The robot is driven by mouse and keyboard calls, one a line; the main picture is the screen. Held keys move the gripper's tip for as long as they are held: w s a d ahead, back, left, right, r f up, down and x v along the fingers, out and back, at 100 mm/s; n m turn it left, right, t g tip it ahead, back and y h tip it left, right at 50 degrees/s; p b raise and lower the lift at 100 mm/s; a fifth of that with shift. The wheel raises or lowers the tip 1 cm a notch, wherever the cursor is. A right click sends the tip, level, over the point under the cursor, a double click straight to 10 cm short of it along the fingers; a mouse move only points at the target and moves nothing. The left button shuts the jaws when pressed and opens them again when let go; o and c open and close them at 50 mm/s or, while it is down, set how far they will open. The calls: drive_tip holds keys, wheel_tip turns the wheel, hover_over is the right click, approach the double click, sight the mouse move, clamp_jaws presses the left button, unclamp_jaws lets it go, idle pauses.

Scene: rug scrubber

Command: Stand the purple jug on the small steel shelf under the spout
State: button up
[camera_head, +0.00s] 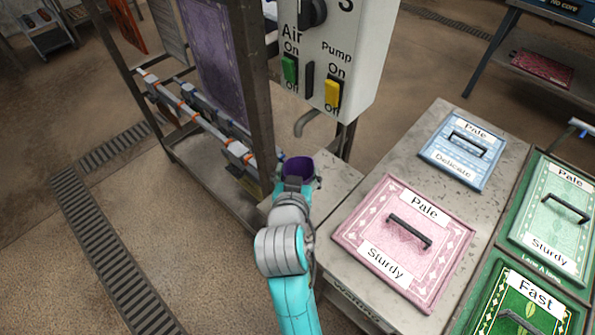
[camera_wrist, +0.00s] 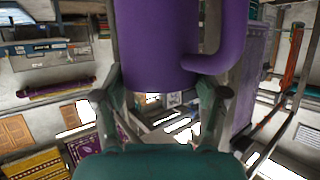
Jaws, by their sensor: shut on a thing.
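The purple jug (camera_head: 299,167) is in my gripper (camera_head: 297,184), its dark open mouth facing up in the head view. In the wrist view the jug (camera_wrist: 158,45) fills the top middle, with its handle (camera_wrist: 225,50) on the right. The fingers of my gripper (camera_wrist: 160,92) stand on either side of its lower body. The grey bent spout (camera_head: 304,124) comes out below the control box, just above the jug in the picture. The small steel shelf (camera_head: 338,181) lies below the spout, partly behind my gripper. I cannot tell whether the jug touches it.
The control box (camera_head: 340,50) has a green Air switch (camera_head: 290,69) and a yellow Pump switch (camera_head: 333,93). A metal rack (camera_head: 262,95) with a purple rug stands left. A bench (camera_head: 419,145) holds pink (camera_head: 380,260) and blue (camera_head: 450,160) handled panels at right.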

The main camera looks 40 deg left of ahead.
drive_tip(key=o, duration=1.5)
drive_tip(key=shift+s+r, duration=0.1)
drive_tip(key=shift+r, duration=0.05)
drive_tip(key=v, duration=1.2)
